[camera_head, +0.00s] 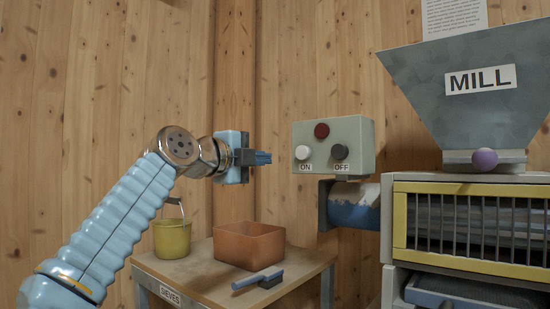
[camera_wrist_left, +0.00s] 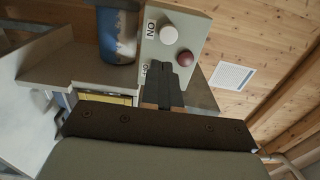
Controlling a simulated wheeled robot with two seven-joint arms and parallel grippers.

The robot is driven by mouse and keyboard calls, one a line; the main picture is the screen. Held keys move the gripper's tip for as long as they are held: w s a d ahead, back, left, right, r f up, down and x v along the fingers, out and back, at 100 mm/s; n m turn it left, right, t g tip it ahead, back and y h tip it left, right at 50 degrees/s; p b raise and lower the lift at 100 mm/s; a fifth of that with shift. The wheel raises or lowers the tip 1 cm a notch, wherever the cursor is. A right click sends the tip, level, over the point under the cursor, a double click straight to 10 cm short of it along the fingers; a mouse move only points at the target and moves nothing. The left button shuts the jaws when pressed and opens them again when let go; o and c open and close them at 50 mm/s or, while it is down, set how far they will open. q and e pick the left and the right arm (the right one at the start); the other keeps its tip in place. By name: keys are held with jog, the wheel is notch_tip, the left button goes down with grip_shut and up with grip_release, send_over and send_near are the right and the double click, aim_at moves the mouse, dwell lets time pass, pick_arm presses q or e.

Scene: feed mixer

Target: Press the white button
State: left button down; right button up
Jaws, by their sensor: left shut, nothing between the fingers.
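The white button (camera_head: 302,152) sits above the ON label on a pale green control box (camera_head: 361,130). It also shows in the left wrist view (camera_wrist_left: 168,33), near the top. A red button (camera_head: 321,130) is above it and a dark button (camera_head: 340,151) is to its right, over the OFF label. My left gripper (camera_head: 268,158) is shut and empty, left of the box and apart from it, at about the white button's height. In the left wrist view, its fingers (camera_wrist_left: 168,82) cover part of the box, and the dark button is hidden. My right gripper is not in view.
A grey hopper (camera_head: 440,105) marked MILL and a yellow-framed grille (camera_head: 400,225) stand at the right. Below my gripper, a table (camera_head: 190,278) holds an orange bin (camera_head: 248,246), a green bucket (camera_head: 172,239) and a blue-handled brush (camera_head: 258,278). A pipe (camera_head: 352,215) sits under the box.

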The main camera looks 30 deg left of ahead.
pick_arm(q)
jog(key=p, duration=0.5)
send_near(302, 159)
jog(key=w, duration=0.5)
jog(key=shift+w+d+r, duration=0.1)
jog(key=shift+w+d, duration=0.05)
jog(key=shift+w, duration=0.05)
jog(key=shift+w+p, duration=0.35)
jog(key=shift+w, duration=0.35)
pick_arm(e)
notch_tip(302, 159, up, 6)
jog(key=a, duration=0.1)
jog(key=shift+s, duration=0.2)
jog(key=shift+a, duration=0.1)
